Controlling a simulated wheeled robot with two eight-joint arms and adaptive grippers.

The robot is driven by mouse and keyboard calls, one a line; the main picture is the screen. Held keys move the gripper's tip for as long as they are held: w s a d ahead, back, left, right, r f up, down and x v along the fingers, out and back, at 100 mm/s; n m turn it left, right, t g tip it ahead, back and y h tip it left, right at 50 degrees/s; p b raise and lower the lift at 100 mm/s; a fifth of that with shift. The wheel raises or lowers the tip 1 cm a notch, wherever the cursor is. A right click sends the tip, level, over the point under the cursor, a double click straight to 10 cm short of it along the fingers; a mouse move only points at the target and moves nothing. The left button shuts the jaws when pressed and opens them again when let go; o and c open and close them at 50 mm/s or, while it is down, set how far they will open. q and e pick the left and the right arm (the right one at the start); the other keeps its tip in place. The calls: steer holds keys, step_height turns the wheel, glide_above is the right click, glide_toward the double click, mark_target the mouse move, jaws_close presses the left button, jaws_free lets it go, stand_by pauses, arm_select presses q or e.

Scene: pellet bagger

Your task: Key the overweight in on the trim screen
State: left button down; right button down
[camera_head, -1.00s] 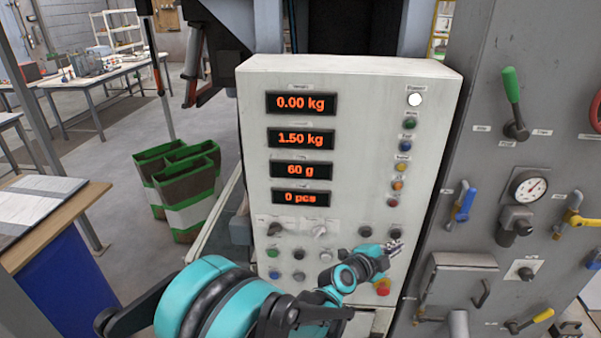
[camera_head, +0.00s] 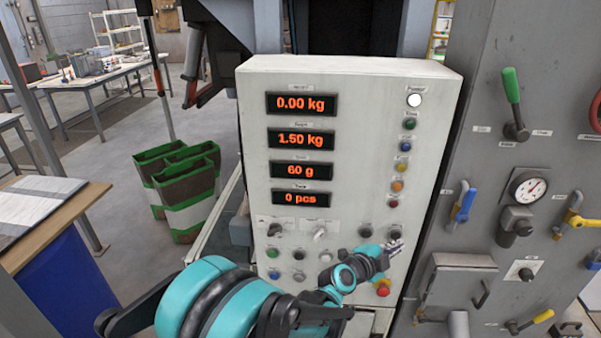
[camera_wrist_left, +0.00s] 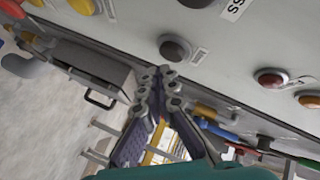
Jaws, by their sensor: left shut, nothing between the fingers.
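The white control panel (camera_head: 350,110) stands in the middle of the head view. Its orange displays read 0.00 kg (camera_head: 301,103), 1.50 kg (camera_head: 302,138), 60 g (camera_head: 302,171) and 0 pcs (camera_head: 303,196). My left gripper (camera_head: 397,243) is shut and empty in front of the panel's lower right part, beneath two dark buttons (camera_head: 396,230). In the left wrist view the shut fingertips (camera_wrist_left: 158,75) are near a dark round button (camera_wrist_left: 174,48). I cannot tell whether they touch it. My right gripper is not in view.
A white lamp (camera_head: 414,100) and a column of coloured buttons (camera_head: 405,146) line the panel's right side. A red button (camera_head: 383,288) sits below my gripper. A grey cabinet (camera_head: 470,150) with levers and a gauge stands to the right. Green-and-brown sacks (camera_head: 184,190) stand on the left floor.

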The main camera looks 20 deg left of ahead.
arm_select(q)
steer(key=shift+w, duration=0.1)
stand_by(0.4)
steer(key=shift+w+a, duration=0.15)
steer(key=shift+w, duration=0.15)
steer(key=shift+w+a, duration=0.1)
steer(key=shift+w, duration=0.2)
stand_by(0.5)
steer(key=shift+s, duration=0.1)
steer(key=shift+s+d, duration=0.3)
steer(key=shift+s, duration=0.35)
steer(key=s, duration=0.2)
steer(key=s+d, duration=0.1)
steer(key=s, duration=0.2)
steer(key=shift+s+d, duration=0.35)
steer(key=shift+d, duration=0.05)
stand_by(1.4)
